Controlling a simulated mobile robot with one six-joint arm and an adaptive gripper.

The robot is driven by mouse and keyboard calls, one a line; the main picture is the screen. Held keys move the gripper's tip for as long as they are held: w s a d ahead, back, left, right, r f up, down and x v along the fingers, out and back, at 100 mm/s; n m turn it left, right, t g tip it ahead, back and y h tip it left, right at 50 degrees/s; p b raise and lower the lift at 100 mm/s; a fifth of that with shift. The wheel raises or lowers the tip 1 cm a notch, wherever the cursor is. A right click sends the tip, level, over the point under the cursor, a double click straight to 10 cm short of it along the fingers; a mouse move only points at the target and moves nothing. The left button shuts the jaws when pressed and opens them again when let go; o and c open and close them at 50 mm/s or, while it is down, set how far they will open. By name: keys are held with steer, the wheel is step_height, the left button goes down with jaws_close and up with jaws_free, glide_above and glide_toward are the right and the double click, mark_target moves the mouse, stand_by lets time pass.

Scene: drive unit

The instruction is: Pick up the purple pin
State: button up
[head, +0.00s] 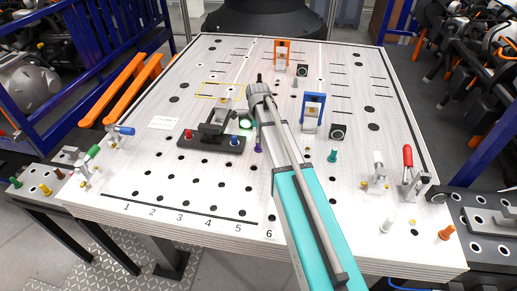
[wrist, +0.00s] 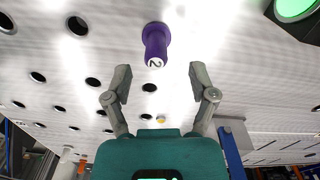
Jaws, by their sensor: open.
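The purple pin (wrist: 155,45) stands in the white perforated table top in the wrist view, with a white end marked "2" facing the camera. My gripper (wrist: 160,80) is open and empty. Its two grey fingers are spread, and the pin appears above the gap between them, apart from both. My gripper's fingers cannot be made out clearly there.
A black fixture (head: 213,136) with red and blue pins stands left of the purple pin. A blue bracket (head: 312,113) and a teal pin (head: 332,155) are to the right. An orange bracket (head: 282,52) is farther back. The front table area is mostly clear.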

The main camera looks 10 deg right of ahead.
mark_target(258, 144)
steer(key=shift+s+f+b, duration=0.15)
steer(key=shift+f+b, duration=1.15)
steer(key=shift+b, duration=0.05)
steer(key=shift+s+f+b, duration=0.1)
steer(key=shift+f+b, duration=1.2)
jaws_close()
